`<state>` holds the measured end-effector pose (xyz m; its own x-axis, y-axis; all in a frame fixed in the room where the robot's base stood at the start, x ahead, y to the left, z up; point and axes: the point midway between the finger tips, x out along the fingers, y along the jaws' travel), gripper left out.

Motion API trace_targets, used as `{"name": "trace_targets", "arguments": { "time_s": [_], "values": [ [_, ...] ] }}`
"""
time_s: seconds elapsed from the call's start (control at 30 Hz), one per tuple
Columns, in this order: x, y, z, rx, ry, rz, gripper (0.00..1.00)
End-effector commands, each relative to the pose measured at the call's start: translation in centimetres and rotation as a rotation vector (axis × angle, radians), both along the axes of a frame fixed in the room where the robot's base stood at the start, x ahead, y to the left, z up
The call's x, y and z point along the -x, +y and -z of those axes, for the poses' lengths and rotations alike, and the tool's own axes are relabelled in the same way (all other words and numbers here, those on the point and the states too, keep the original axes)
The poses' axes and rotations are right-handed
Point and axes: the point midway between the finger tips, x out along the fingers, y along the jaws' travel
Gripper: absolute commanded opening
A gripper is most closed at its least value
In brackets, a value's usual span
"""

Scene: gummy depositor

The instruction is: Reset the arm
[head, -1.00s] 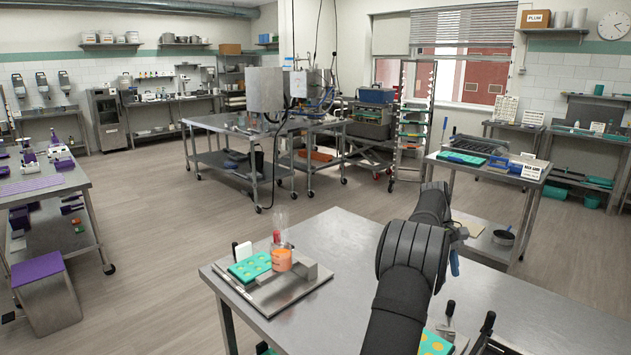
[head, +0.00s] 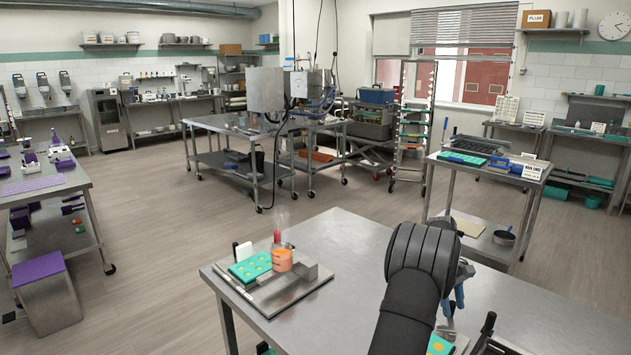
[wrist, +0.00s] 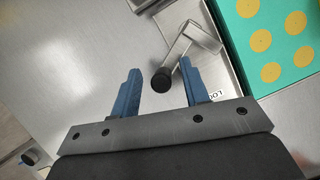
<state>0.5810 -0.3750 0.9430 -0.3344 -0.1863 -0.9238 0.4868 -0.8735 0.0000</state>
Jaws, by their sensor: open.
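In the head view, one blue finger (head: 459,296) shows past my dark arm, over the right part of the steel table (head: 345,240). Much of the gripper is hidden behind the arm there.
On the table's left part, a steel tray (head: 290,297) holds a teal mold (head: 249,268) and an orange-filled depositor (head: 282,260). Another teal mold (head: 440,345) and black-handled items stand at the front right. The table's middle is clear.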

Motion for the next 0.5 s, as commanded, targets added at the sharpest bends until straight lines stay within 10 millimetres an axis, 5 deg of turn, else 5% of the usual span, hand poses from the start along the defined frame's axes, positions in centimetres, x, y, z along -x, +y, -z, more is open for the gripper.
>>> {"name": "trace_targets", "arguments": {
  "time_s": [0.17, 0.5],
  "values": [
    [-0.4, 0.2, -0.9, 0.001, -0.002, -0.001, 0.42],
    [-2.5, 1.3, -6.6, 0.003, -0.004, -0.001, 0.42]
  ]
}}
